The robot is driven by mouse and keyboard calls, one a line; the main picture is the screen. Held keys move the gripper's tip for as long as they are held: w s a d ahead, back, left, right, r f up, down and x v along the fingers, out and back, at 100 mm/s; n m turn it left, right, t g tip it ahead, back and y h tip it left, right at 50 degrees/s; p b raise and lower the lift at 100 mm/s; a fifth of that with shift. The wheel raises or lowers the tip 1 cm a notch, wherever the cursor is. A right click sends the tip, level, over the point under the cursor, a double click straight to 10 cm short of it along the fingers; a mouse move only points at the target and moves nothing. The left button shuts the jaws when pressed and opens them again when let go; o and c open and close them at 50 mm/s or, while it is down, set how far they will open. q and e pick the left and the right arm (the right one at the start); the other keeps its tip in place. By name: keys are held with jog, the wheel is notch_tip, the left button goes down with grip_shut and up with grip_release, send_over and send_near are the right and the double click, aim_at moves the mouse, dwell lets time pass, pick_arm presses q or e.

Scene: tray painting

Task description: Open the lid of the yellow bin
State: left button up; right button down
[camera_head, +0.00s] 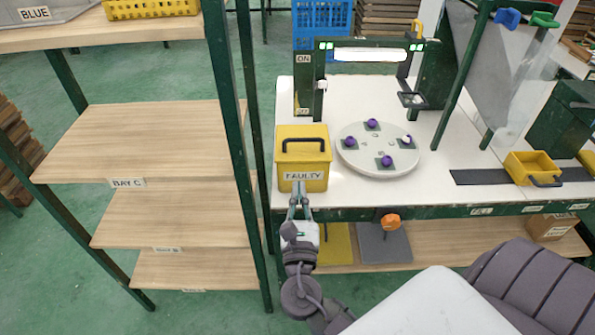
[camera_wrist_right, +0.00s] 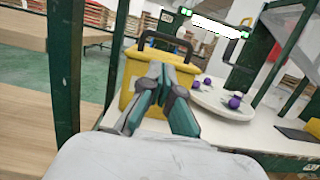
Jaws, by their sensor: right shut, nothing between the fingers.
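The yellow bin (camera_head: 290,183) labelled FAULTY stands at the left front corner of the white table. Its lid (camera_head: 317,146) is closed, with a dark handle (camera_head: 303,142) on top. My right gripper (camera_head: 299,186) is in front of the bin's front face, near the label, with its fingers together and empty. In the right wrist view the bin (camera_wrist_right: 129,85) is straight ahead, partly hidden by the gripper (camera_wrist_right: 156,72), and the handle (camera_wrist_right: 170,38) shows above the fingertips. I cannot tell whether the fingertips touch the bin. My left gripper is not in view.
A round white turntable (camera_head: 376,163) with several purple balls is right of the bin. A lamp frame (camera_head: 310,92) stands behind it. A shelf post (camera_head: 229,110) is close on the left. A yellow scoop-like box (camera_head: 528,166) sits at the right.

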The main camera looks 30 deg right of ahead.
aim_at(298, 160)
jog(key=p+x, duration=0.2)
jog(key=x, duration=0.8)
